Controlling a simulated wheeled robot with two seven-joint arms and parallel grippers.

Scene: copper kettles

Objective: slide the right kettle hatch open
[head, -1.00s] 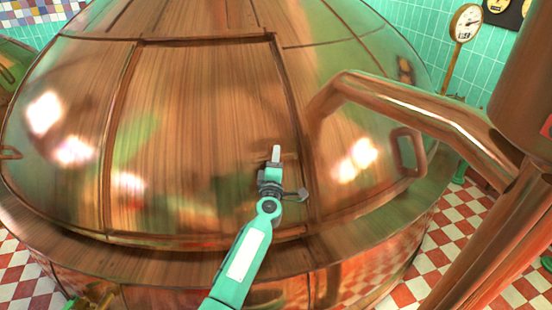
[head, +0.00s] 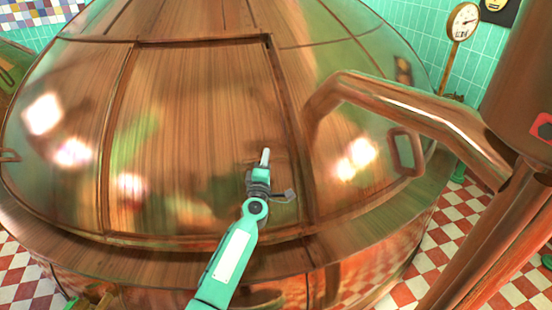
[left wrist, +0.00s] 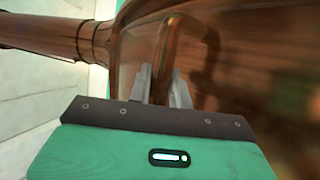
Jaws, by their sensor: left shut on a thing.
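The right kettle (head: 60,205) is a large copper dome that fills most of the head view. Its hatch (head: 190,90) is a wide brushed-copper panel in the front of the dome, with dark seams at its top and sides. My left gripper (head: 265,157) is at the lower right part of the hatch. In the left wrist view its fingers (left wrist: 160,88) are shut on a copper loop handle (left wrist: 211,50). The gripper hides most of this handle in the head view. My right gripper is not in view.
A thick copper pipe (head: 425,108) bends out from the dome's right side towards a copper column (head: 525,80). A round gauge (head: 463,21) stands at the back right. Red and white tiles cover the floor.

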